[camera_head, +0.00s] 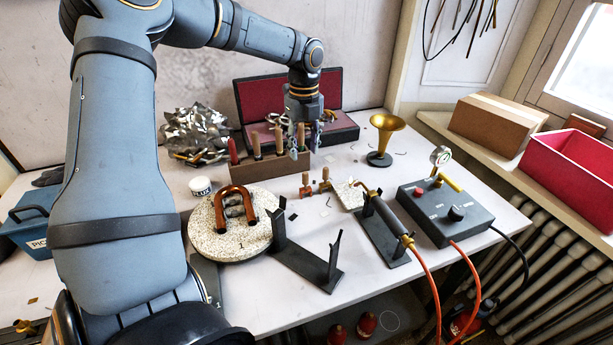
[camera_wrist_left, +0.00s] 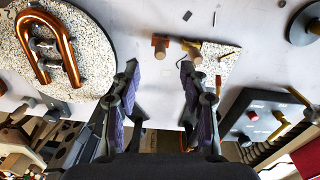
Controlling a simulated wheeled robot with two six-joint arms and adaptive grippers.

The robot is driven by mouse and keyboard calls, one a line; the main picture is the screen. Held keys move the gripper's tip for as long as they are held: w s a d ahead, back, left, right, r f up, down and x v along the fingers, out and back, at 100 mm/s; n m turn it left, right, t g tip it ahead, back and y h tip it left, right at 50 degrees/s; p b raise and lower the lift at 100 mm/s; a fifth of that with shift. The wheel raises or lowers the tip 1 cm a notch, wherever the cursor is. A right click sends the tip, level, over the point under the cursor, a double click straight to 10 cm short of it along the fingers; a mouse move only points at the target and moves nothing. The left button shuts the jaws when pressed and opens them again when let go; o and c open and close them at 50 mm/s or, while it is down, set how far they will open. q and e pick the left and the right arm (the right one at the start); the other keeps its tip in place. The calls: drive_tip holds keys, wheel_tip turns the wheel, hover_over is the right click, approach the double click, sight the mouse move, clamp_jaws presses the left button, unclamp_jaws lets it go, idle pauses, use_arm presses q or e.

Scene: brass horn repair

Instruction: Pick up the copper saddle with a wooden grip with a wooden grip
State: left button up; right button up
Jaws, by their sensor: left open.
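Two small pieces with copper and wood colours stand on the white table: one (camera_head: 305,190) at the left and one (camera_head: 325,185) at the right. In the left wrist view they show as a copper-coloured piece (camera_wrist_left: 160,46) and a yellowish and reddish-brown piece (camera_wrist_left: 193,52). I cannot tell for sure which is the copper saddle with the wooden grip. My left gripper (camera_head: 306,147) is open and points down above the table, behind these pieces in the head view. In the wrist view its fingers (camera_wrist_left: 159,70) are apart with nothing between them. My right gripper is not in view.
A wooden tool rack (camera_head: 265,172) stands close behind. A round speckled board (camera_head: 215,243) with a bent copper tube (camera_head: 221,205) lies left. A torch (camera_head: 392,218) on a stand, a control box (camera_head: 440,215) and a brass horn (camera_head: 384,132) are right.

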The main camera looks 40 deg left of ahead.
sight(305, 173)
use_arm(q)
drive_tip(key=shift+s+d+f, duration=0.15)
drive_tip(key=shift+s+f, duration=0.2)
drive_tip(key=shift+f, duration=0.4)
drive_tip(key=f, duration=0.3)
drive_tip(key=shift+w, duration=0.2)
drive_tip(key=shift+w+f, duration=0.1)
drive_tip(key=shift+f, duration=0.45)
drive_tip(key=f, duration=0.4)
drive_tip(key=shift+d, duration=0.2)
drive_tip(key=shift+f, duration=0.35)
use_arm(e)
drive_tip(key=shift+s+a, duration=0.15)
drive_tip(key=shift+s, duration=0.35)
use_arm(q)
drive_tip(key=shift+c, duration=0.5)
